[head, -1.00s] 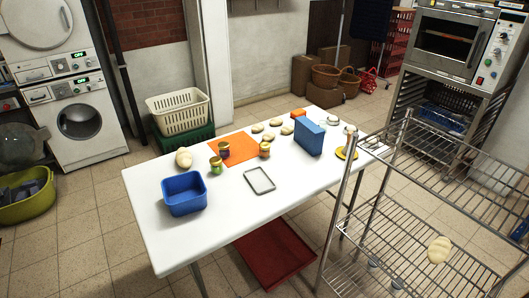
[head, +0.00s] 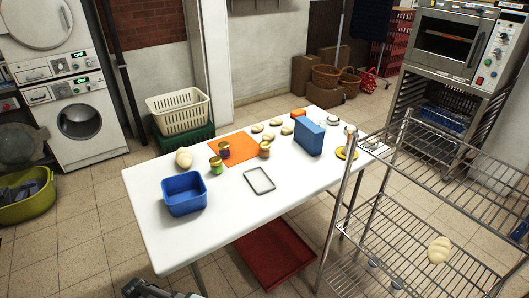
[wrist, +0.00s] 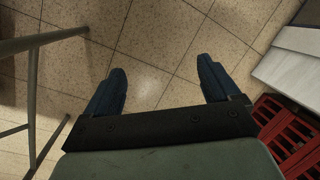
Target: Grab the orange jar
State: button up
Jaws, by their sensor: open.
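The orange jar (head: 265,150), small with a gold lid, stands upright on the white table (head: 150,205) in the head view, by the right edge of an orange mat (head: 238,146). A green jar (head: 216,168) and a purple jar (head: 224,150), also gold-lidded, stand to its left. My gripper (wrist: 161,65) is open and empty in the wrist view, with bare tiled floor between its two blue fingers. No jar shows in the wrist view. A dark part of my arm shows at the bottom edge of the head view, well away from the jars.
Bread rolls (head: 269,137) lie behind the orange jar. A wire rack (head: 430,190) stands at the right. A red crate (head: 274,254) is low under the table.

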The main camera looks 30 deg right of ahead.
jog(key=w+a+r+n+t+y, duration=0.1)
jog(key=w+a+r+n, duration=0.15)
jog(key=w+r, duration=1)
jog(key=w+a+r+n+t+y, duration=0.1)
jog(key=w+a+r+n, duration=0.15)
jog(key=w+r, duration=1.05)
jog(key=w+d+r+m+t, duration=0.1)
jog(key=w+d+r, duration=0.35)
jog(key=r, duration=0.45)
jog(key=w+d+r+m, duration=0.1)
jog(key=w+d+r, duration=0.2)
jog(key=w+r, duration=0.35)
jog(key=w+d+r+m, duration=0.1)
jog(key=w+d+m, duration=0.15)
jog(key=d, duration=0.55)
jog(key=w+d+r+m, duration=0.15)
jog(key=d+m, duration=0.25)
jog(key=d, duration=0.5)
jog(key=m+h, duration=0.2)
jog(key=m, duration=1.8)
send_over(266, 144)
jog(key=shift+n+t, duration=0.25)
jog(key=shift+t, duration=0.05)
jog(key=f, duration=0.8)
jog(key=shift+w+a, duration=0.15)
jog(key=shift+w, duration=0.1)
jog(key=shift+f, duration=2.6)
